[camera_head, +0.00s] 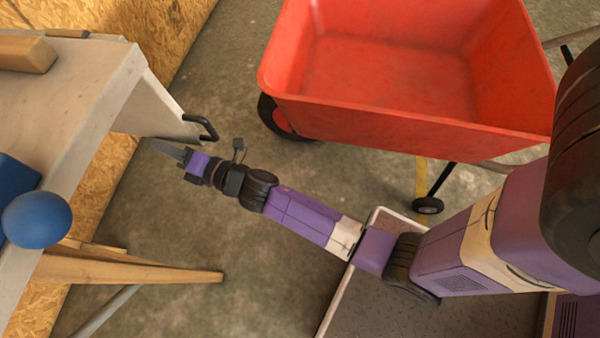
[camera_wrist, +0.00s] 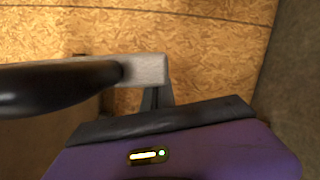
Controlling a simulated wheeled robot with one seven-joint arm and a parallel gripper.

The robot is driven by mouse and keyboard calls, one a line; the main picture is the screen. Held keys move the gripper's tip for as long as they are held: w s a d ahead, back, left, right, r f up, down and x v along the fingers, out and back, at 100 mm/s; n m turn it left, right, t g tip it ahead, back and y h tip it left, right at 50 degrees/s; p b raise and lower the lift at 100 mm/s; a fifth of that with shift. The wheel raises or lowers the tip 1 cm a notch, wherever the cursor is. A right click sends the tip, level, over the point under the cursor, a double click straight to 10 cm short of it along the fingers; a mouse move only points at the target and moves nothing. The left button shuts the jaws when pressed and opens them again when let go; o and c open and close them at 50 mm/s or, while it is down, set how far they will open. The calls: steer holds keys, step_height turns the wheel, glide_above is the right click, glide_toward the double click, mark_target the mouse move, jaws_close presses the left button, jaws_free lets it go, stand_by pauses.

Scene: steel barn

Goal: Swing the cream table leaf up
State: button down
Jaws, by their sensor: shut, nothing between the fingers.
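The cream table leaf (camera_head: 155,108) hangs down from the right edge of the table (camera_head: 70,115) in the head view. A black bar handle (camera_head: 207,127) sits near its lower end. My gripper (camera_head: 160,147) is shut and empty, with its fingers at the leaf's lower edge, left of the handle. In the wrist view the handle (camera_wrist: 50,85) is large at the left, and the leaf's pale edge (camera_wrist: 150,68) crosses in front of my finger (camera_wrist: 156,97), hiding part of it. I cannot tell whether they touch.
A red wheeled cart (camera_head: 400,85) stands to the right of the leaf. A blue ball (camera_head: 37,219) and a wooden block (camera_head: 25,53) are on the table. A wooden leg (camera_head: 130,270) sticks out below. Chipboard wall (camera_head: 165,40) stands behind.

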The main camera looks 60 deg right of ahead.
steer(key=s+r+m+g, duration=0.1)
steer(key=s+r+m, duration=0.2)
steer(key=s+m, duration=0.6)
steer(key=s+d+r+m+g+h+p, duration=0.1)
steer(key=s+m, duration=0.8)
steer(key=s, duration=1.9)
steer(key=shift+s+r+m+g+h, duration=0.25)
steer(key=shift+r+g, duration=0.25)
steer(key=shift+r, duration=0.4)
